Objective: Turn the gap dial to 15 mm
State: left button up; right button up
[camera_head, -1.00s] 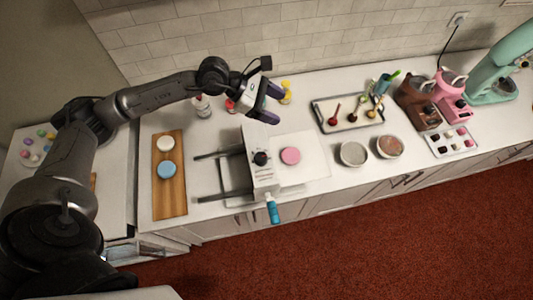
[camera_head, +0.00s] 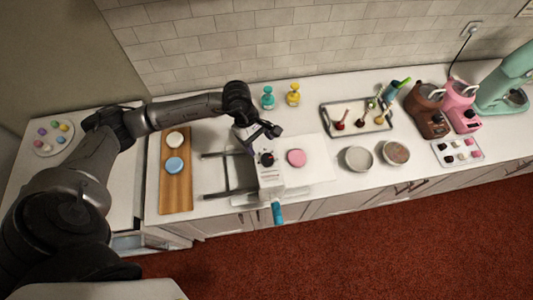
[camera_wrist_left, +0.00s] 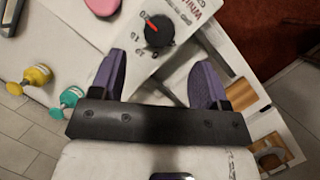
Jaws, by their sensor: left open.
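The gap dial (camera_head: 267,159) is a round black knob on the sloped white panel (camera_head: 270,178) of the machine. In the left wrist view the dial (camera_wrist_left: 159,31) has a red pointer mark toward its upper left, with small printed numbers around it that are hard to read. My left gripper (camera_head: 262,138) is just behind the dial in the head view. In the left wrist view the purple fingers of this gripper (camera_wrist_left: 161,68) are spread apart with nothing between them, and the dial lies beyond their tips, apart from them. My right gripper is out of view.
A pink disc (camera_head: 296,158) lies right of the machine, and a blue handle (camera_head: 277,213) hangs at its front. Teal (camera_head: 267,98) and yellow (camera_head: 293,96) bottles stand behind. A wooden board (camera_head: 176,195) with two discs is left. Two bowls (camera_head: 358,159) stand right.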

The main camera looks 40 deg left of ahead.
aim_at(267, 158)
pick_arm(q)
jog(key=p+x, duration=0.1)
jog(key=x, duration=0.6)
jog(key=shift+d+f, duration=0.1)
jog(key=shift+f, duration=0.1)
jog(key=c, duration=0.9)
jog(key=n+t+b, duration=0.1)
jog(key=n, duration=0.2)
jog(key=shift+n, duration=0.3)
jog(key=n+t+y+b, duration=0.1)
jog(key=n, duration=0.2)
jog(key=shift+s+n+t, duration=0.1)
jog(key=shift+n+t, duration=0.2)
jog(key=shift+n+y, duration=0.3)
jog(key=shift+n, duration=0.6)
